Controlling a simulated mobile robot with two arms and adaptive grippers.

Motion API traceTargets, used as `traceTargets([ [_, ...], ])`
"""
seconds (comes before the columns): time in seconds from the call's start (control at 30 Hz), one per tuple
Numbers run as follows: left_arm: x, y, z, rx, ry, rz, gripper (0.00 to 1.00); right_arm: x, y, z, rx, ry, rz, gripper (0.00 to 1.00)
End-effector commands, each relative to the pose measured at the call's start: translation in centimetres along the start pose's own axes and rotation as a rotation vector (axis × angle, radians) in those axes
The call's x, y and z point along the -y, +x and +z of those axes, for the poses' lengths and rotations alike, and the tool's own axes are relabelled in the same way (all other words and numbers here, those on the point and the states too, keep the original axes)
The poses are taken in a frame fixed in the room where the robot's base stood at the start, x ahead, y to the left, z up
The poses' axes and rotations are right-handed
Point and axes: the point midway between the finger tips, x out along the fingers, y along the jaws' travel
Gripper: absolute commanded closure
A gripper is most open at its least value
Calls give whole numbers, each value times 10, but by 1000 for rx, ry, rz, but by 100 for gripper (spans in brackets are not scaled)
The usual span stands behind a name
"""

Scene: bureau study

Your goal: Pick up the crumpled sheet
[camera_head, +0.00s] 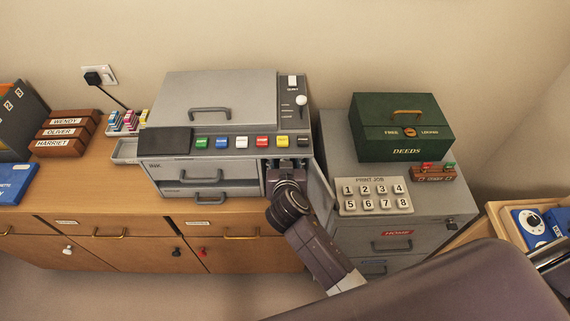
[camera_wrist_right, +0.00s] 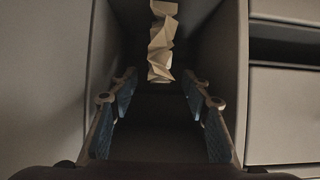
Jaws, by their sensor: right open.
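The crumpled sheet (camera_wrist_right: 161,48) is a pale, folded strip of paper. In the right wrist view it stands out deep inside a dark, narrow compartment, ahead of the fingers and centred between them. My right gripper (camera_wrist_right: 160,110) is open and empty, with a finger on each side and a gap between it and the sheet. In the head view my right gripper (camera_head: 286,172) reaches into the open compartment at the right of the grey printer (camera_head: 220,110). The sheet is hidden in the head view. My left gripper is not in view.
The compartment's door (camera_head: 320,190) stands open close beside my right arm. A grey cabinet (camera_head: 440,222) with a numbered keypad (camera_head: 375,196) and a green deeds box (camera_head: 400,127) stands to the right. The compartment walls are close on both sides of the fingers.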

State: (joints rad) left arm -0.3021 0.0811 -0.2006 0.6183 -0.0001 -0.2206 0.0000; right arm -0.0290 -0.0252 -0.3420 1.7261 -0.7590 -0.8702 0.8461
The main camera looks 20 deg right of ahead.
Motion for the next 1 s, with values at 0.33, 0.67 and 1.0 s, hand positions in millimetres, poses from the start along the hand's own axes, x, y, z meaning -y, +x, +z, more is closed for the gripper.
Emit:
traceTargets([
  [0.33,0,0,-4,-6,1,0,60,0,1,0,0,0,0,70],
  [0.67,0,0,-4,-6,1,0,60,0,0,0,1,0,0,87],
  [1.0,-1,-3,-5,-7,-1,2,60,-1,1,-4,0,0,0,87],
])
